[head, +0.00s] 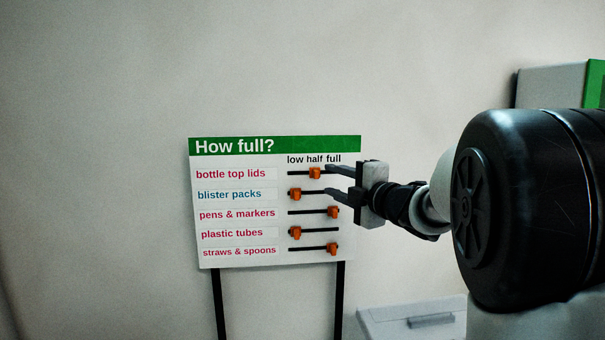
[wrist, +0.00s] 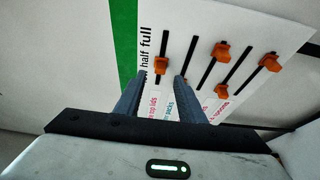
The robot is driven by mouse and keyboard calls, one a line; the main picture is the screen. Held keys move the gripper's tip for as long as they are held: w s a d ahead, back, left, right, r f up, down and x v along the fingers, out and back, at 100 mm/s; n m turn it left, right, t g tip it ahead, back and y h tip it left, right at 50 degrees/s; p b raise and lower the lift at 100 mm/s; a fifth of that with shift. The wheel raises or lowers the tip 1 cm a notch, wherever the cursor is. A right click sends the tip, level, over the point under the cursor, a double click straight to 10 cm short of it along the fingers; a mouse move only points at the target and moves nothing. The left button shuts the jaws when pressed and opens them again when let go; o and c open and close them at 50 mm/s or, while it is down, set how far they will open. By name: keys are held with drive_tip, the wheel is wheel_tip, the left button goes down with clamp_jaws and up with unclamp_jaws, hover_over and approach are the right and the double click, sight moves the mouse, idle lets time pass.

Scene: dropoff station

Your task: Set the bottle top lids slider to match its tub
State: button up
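The board "How full?" (head: 235,255) has several labelled rows with orange knobs on dark tracks. The top row, bottle top lids, has its knob (head: 315,173) at about the middle of its track, under "half". My gripper (head: 328,179) is open at the right of the board, fingers pointing at the top two rows. In the wrist view, the bottle top lids knob (wrist: 158,63) appears between and just beyond the open fingertips; contact cannot be told. The bottle top lids tub is not in view.
The blister packs knob (head: 295,194) and plastic tubes knob (head: 296,233) sit at low. The pens & markers knob (head: 333,212) and straws & spoons knob (head: 332,249) sit at full. A pale grey box (head: 385,318) stands low right of the board's dark legs.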

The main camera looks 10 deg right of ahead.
sight(319, 175)
drive_tip(key=p+x, duration=0.1)
drive_tip(key=x, duration=0.5)
drive_tip(key=shift+c, duration=0.4)
clamp_jaws()
